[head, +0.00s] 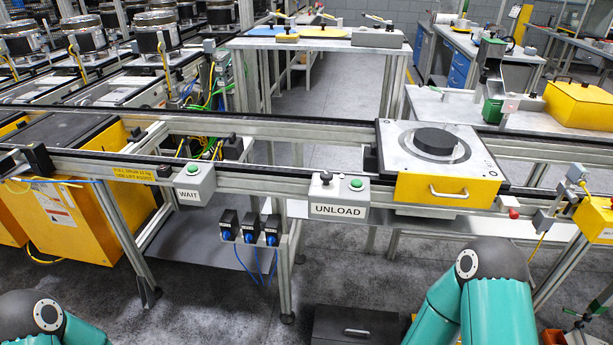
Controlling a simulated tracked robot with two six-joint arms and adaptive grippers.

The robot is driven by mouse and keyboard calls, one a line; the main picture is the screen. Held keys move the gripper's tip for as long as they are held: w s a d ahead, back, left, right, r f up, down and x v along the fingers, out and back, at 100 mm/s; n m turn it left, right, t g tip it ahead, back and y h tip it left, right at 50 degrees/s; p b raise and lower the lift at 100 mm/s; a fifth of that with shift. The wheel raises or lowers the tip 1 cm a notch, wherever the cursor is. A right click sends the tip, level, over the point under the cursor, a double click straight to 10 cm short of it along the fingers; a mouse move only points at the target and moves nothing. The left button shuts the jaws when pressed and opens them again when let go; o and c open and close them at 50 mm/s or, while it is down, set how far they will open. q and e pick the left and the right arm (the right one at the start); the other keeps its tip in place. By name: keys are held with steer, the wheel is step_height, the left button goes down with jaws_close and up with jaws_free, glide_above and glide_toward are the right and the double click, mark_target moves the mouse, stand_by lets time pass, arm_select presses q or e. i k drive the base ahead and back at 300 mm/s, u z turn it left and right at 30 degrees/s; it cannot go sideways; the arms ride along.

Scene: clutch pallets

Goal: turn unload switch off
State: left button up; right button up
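The unload switch box (340,193) is a light grey box on the front rail of the conveyor, right of the middle in the head view. Its front carries an "UNLOAD" label (338,210). On its top are a black knob (326,178) and a green button (357,184). The knob's exact position is too small to tell. My two arms show only as teal links with dark joints at the bottom left and bottom right, below and apart from the box. Neither gripper is in view.
A similar "WAIT" box (194,184) sits on the rail to the left. A pallet (447,187) with a yellow front, a handle and a black disc stands right of the unload box. Blue-ended connectors (249,236) hang below the rail. The rail's front edge lies between my arms and the conveyor.

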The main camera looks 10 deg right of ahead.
mark_target(327, 176)
steer(key=z, duration=0.1)
steer(key=i, duration=0.95)
steer(key=u, duration=0.2)
steer(key=k, duration=0.85)
steer(key=z, duration=0.2)
steer(key=i, duration=0.75)
